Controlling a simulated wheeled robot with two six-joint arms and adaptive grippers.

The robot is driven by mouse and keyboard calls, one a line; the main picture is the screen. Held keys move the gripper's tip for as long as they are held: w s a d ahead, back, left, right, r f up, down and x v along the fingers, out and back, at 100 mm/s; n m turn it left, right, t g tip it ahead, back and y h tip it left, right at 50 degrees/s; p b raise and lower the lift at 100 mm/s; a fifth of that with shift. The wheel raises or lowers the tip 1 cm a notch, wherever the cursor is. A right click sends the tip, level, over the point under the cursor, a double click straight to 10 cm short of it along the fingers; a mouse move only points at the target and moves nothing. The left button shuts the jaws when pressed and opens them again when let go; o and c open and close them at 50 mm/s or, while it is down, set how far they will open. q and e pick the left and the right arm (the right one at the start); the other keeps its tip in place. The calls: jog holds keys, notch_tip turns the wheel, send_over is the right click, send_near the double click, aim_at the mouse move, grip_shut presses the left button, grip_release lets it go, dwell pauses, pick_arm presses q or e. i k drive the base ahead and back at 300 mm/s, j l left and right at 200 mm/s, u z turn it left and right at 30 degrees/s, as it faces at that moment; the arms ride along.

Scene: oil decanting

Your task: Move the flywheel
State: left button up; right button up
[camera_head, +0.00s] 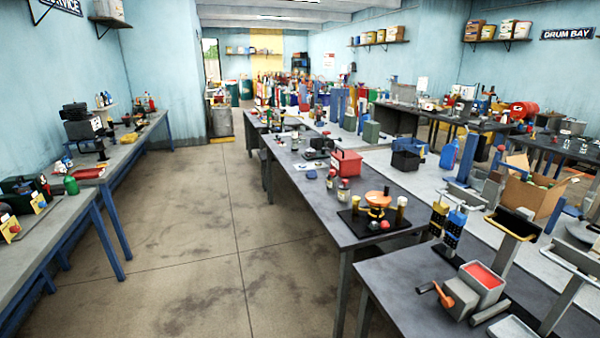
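I cannot pick out a flywheel with certainty among the many small items. Neither of my grippers is in view.
A long grey bench (330,206) runs back right of centre, with a red box (345,163) and a black tray (372,229) holding an orange funnel (378,199). A cardboard box (537,190) stands at right. Benches (70,216) line the left. The concrete floor (215,235) between is clear.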

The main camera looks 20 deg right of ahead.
aim_at(377, 198)
jog(key=i+z, duration=0.15)
jog(key=i, duration=0.5)
jog(key=i+z, duration=0.15)
jog(key=i, duration=0.5)
jog(key=i+j+z, duration=0.15)
jog(key=i, duration=0.5)
jog(key=z, duration=2.35)
